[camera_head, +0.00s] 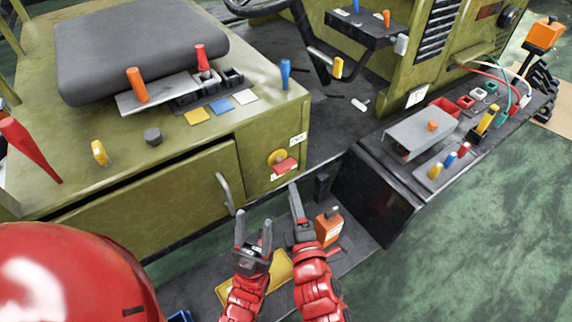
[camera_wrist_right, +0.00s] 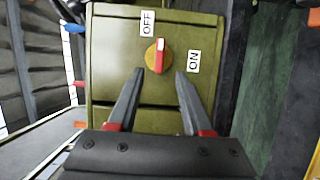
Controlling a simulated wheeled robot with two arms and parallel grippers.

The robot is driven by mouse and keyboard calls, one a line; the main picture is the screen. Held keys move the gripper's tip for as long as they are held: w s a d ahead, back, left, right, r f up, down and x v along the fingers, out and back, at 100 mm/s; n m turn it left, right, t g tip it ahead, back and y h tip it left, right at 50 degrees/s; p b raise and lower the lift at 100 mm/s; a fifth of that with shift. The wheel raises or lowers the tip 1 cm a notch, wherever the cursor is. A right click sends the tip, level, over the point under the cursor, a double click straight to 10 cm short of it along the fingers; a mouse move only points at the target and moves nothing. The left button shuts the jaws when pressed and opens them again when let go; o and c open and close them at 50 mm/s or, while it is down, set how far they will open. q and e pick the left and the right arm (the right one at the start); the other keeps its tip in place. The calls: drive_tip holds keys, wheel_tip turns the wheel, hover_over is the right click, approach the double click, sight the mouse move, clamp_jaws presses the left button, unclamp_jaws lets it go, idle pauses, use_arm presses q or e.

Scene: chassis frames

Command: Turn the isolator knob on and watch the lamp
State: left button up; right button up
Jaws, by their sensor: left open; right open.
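The isolator knob (camera_head: 286,165) is a red handle on a yellow disc on the front of the green housing (camera_head: 262,135). In the right wrist view the knob (camera_wrist_right: 159,57) has its white-marked end up, towards the OFF label (camera_wrist_right: 147,23); the ON label (camera_wrist_right: 194,61) is to its right. My right gripper (camera_head: 297,200) is open and faces the knob. In its wrist view its fingertips (camera_wrist_right: 159,74) are spread below and to either side of the knob, apart from it. My left gripper (camera_head: 253,228) is open and empty, left of the right one. I cannot make out which thing is the lamp.
A door handle (camera_head: 224,193) sticks out left of the knob. Green floor (camera_head: 470,240) is clear at lower right.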

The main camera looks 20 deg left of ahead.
sight(286, 171)
drive_tip(key=p+x, duration=0.1)
drive_tip(key=x, duration=0.9)
drive_tip(key=shift+w+a+p, duration=0.15)
drive_tip(key=shift+p, duration=0.15)
clamp_jaws()
